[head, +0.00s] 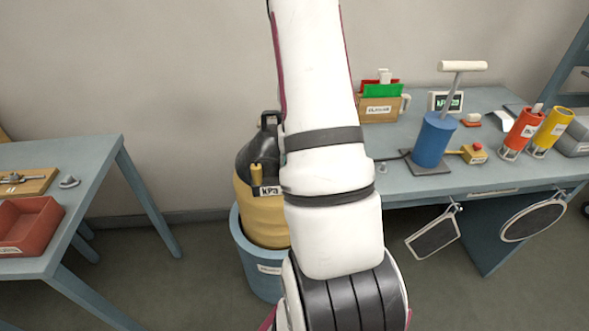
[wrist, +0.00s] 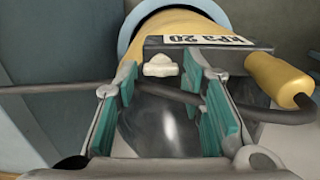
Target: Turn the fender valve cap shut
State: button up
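The yellow fender (head: 262,218) with a dark top stands in a blue bucket (head: 252,262), partly hidden behind my arm in the head view. Its yellow body (wrist: 178,24) also shows at the top of the wrist view. A small white valve cap (wrist: 160,66) sits below the gauge label in the wrist view. My gripper (wrist: 168,80) is open, its teal pads on either side of the cap in the picture. I cannot tell whether either pad touches it. My gripper is hidden in the head view.
A gauge box (wrist: 208,42) with a yellow cylinder (wrist: 278,80) is close beside the right finger. A dark hose (wrist: 178,92) crosses between the fingers. A blue pump (head: 434,140) stands on the right table; a red tray (head: 28,226) is on the left table.

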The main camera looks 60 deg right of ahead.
notch_tip(320, 180, up, 12)
jog(key=shift+f, duration=0.25)
dwell(0.6)
